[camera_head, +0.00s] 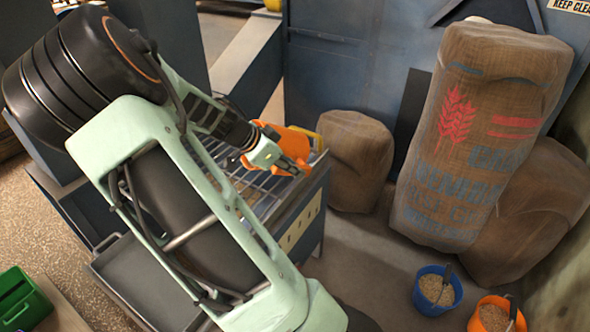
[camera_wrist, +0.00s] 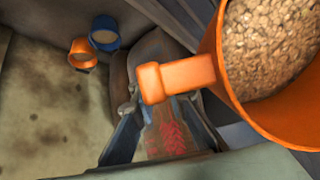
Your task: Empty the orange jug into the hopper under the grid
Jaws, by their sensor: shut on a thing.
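The orange jug (camera_head: 298,146) is held over the hopper's metal grid (camera_head: 262,190) in the head view, near its far right corner. In the wrist view the jug (camera_wrist: 222,70) fills the upper right, and pale brown grain (camera_wrist: 268,45) shows inside it. Its handle (camera_wrist: 178,76) points left toward my gripper's fingers. My gripper (camera_head: 276,160) is shut on the jug, with my arm reaching across the hopper (camera_head: 300,225). The inside of the hopper below the grid is mostly hidden. I cannot tell the jug's exact tilt.
A large printed sack (camera_head: 480,130) and a smaller sack (camera_head: 355,160) stand right of the hopper. A blue bucket (camera_head: 432,292) and an orange bucket (camera_head: 490,318), both with grain, stand on the floor. A green crate (camera_head: 22,298) is at lower left.

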